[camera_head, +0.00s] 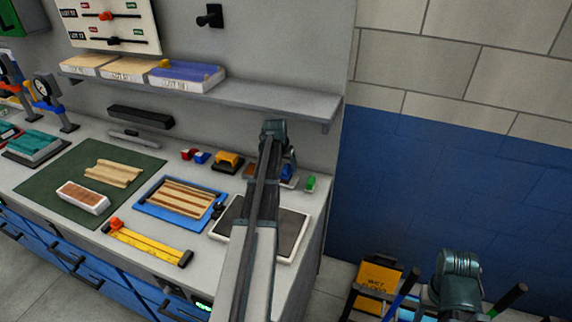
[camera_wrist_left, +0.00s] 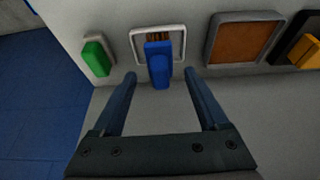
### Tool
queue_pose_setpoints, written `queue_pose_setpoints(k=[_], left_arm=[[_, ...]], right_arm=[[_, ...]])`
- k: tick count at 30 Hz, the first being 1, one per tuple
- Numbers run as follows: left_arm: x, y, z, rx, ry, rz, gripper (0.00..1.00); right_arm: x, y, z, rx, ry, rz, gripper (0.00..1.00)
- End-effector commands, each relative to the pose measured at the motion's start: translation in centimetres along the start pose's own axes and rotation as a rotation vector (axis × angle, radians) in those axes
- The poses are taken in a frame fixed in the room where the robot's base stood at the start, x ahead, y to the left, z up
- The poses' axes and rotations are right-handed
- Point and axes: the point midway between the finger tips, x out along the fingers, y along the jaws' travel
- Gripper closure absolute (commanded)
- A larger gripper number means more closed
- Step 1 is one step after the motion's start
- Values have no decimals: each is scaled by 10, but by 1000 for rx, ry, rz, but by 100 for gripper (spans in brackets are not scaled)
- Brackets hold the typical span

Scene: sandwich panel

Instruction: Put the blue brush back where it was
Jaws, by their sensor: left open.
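The blue brush (camera_wrist_left: 159,66) shows in the left wrist view, with its brown bristle end inside a white square frame (camera_wrist_left: 139,36) on the grey bench. Its blue handle reaches out over the frame's near edge. My left gripper (camera_wrist_left: 160,75) is open, with one finger on each side of the handle and a gap to both. In the head view the blue brush (camera_head: 288,172) is a small patch behind my left arm, which partly hides it. The right gripper's fingers do not show.
A green block (camera_wrist_left: 95,56) lies left of the frame and a brown-filled tray (camera_wrist_left: 244,42) lies right of it. A shelf (camera_head: 250,92) runs above. The blue tray with wooden strips (camera_head: 179,198) and yellow ruler (camera_head: 148,243) lie further left on the bench.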

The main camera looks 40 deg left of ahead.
Motion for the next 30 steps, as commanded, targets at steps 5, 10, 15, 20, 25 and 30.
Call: queue_pose_setpoints(k=[5,10,15,20,25,30], left_arm=[[-39,0,-2,0,0,0,23],[-66,0,-2,0,0,0,23],[-82,0,-1,0,0,0,23],[-84,0,0,0,0,0,23],[-83,0,0,0,0,0,23],[-84,11,3,10,-7,5,23]], right_arm=[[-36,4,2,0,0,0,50],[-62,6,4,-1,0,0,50],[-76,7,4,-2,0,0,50],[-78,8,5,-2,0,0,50],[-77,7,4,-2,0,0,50],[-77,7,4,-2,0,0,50]])
